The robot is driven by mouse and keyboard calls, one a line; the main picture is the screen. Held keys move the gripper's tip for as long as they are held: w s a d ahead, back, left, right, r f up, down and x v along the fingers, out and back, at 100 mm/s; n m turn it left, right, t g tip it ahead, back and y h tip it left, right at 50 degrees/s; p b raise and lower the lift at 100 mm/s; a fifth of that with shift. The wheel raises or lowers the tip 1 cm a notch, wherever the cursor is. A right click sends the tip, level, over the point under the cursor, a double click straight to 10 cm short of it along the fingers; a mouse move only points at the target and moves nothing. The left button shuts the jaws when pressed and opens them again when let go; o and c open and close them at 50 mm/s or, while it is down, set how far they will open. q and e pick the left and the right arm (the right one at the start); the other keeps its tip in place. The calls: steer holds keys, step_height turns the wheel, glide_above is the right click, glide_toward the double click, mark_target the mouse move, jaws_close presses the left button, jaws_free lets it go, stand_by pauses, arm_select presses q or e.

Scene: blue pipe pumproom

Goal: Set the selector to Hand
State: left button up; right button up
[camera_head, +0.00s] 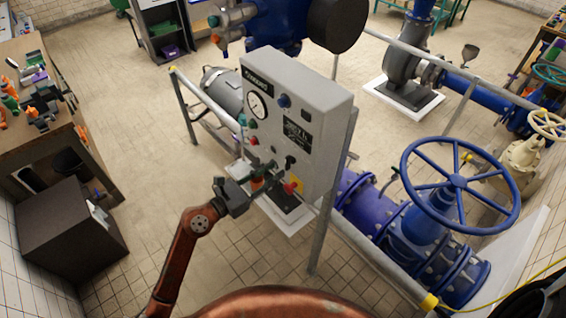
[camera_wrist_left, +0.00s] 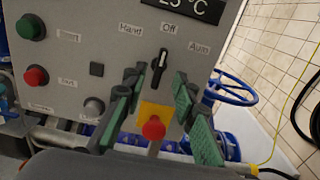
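The selector (camera_wrist_left: 159,68) is a black knob with a white mark on the grey control panel (camera_wrist_left: 75,50). Labels Hand, Off and Auto run left to right above it, and its upper end points at Off. It also shows small in the head view (camera_head: 290,161). My left gripper (camera_wrist_left: 157,77) is open, with its green-padded fingers either side of the selector's lower part in the wrist view. Nothing is between the pads that I can see gripped; contact cannot be judged. In the head view the left gripper (camera_head: 262,174) is close before the panel's lower part. My right gripper is not in view.
A red mushroom button (camera_wrist_left: 153,128) on a yellow plate sits just below the selector. Green (camera_wrist_left: 31,27) and red (camera_wrist_left: 36,76) buttons are to the left. A blue handwheel valve (camera_head: 458,185) stands right of the panel. Tiled floor lies open to the left.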

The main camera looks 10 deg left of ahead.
mark_target(289, 162)
arm_select(q)
steer(key=x, duration=0.5)
steer(key=shift+p, duration=0.4)
steer(key=shift+a, duration=0.1)
jaws_close()
